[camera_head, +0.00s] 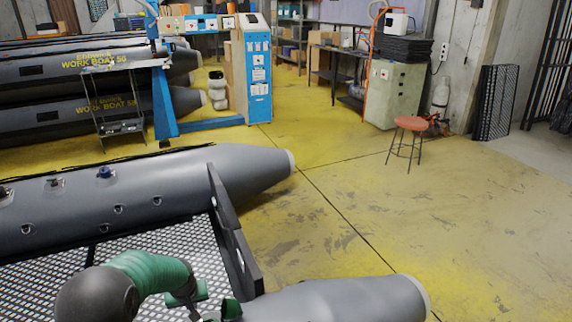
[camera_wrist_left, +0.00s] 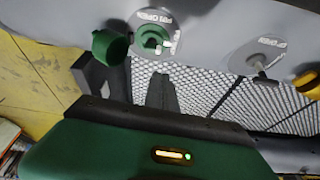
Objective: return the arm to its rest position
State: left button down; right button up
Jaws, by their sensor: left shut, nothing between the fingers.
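My left arm (camera_head: 150,270), with a dark rounded joint and a green sleeve, reaches in from the bottom left over the near inflatable boat. In the left wrist view my left gripper (camera_wrist_left: 160,90) is shut and empty, its dark fingers together over the mesh floor (camera_wrist_left: 205,85). Beyond the fingertips is an open valve (camera_wrist_left: 153,40) with a green inside on the grey tube. A green cap (camera_wrist_left: 110,47) hangs beside it. I see no contact between fingers and valve. In the head view the fingertips are not clear. My right gripper is not in view.
The boat's grey tubes (camera_head: 240,170) and dark transom (camera_head: 235,245) surround the arm. A second valve (camera_wrist_left: 258,55) and yellow cap (camera_wrist_left: 307,80) lie right in the wrist view. A red stool (camera_head: 410,123) and blue stand (camera_head: 258,75) are farther off. Yellow floor (camera_head: 350,200) is clear.

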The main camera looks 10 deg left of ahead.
pick_arm(q)
jog(key=s+d+r+m+h, duration=0.1)
jog(key=s+d+r+m, duration=0.25)
jog(key=s+d, duration=0.65)
jog(key=s+d+r+m+h, duration=0.15)
jog(key=s+d+r, duration=0.4)
jog(key=s, duration=0.75)
notch_tip(320, 180, up, 20)
jog(key=p, duration=2.1)
jog(key=shift+w+f+g+y, duration=0.2)
jog(key=shift+w+g+y, duration=0.15)
jog(key=shift+g, duration=0.05)
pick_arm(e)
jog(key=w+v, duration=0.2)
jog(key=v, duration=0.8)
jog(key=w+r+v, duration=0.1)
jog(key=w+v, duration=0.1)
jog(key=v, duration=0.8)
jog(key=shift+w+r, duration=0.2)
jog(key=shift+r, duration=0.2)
pick_arm(q)
jog(key=shift+d, duration=0.15)
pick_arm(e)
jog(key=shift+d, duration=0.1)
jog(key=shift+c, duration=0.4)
